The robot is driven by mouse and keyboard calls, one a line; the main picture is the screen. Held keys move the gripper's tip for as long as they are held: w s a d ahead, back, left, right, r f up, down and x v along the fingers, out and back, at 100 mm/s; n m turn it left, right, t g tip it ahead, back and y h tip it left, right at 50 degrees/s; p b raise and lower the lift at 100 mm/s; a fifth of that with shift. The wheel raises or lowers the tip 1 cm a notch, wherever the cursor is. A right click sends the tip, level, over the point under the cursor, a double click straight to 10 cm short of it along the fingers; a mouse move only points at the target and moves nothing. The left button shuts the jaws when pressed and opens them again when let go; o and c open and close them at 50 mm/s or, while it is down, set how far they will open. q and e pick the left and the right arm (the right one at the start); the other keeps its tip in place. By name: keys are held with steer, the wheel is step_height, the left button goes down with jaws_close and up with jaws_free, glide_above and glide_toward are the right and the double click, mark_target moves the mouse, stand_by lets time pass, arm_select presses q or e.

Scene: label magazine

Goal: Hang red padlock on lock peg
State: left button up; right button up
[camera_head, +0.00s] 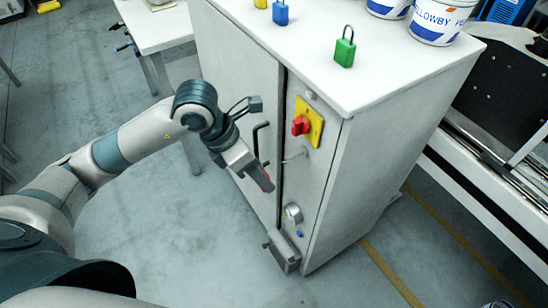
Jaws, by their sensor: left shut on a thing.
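My left gripper (261,178) is in front of the grey cabinet's front face, shut on the red padlock (266,183). A thin metal peg (296,155), which looks like the lock peg, sticks out from the cabinet front below the yellow plate with the red rotary switch (301,125). The gripper is to the left of and a little below the peg in the picture, and the padlock looks apart from it. My right gripper is not in view.
On the cabinet top (400,75) stand a green padlock (345,48), a blue padlock (280,13), a yellow one at the edge, and white tubs (440,22). A black door handle (259,138) is close to the gripper. A round knob (293,213) is below the peg.

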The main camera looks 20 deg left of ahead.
arm_select(q)
steer(key=f, duration=0.1)
steer(key=s+a+f, duration=0.1)
steer(key=shift+s+a+f+n, duration=0.15)
steer(key=shift+a+f+n, duration=0.15)
steer(key=shift+n, duration=0.1)
steer(key=shift+w+d, duration=0.2)
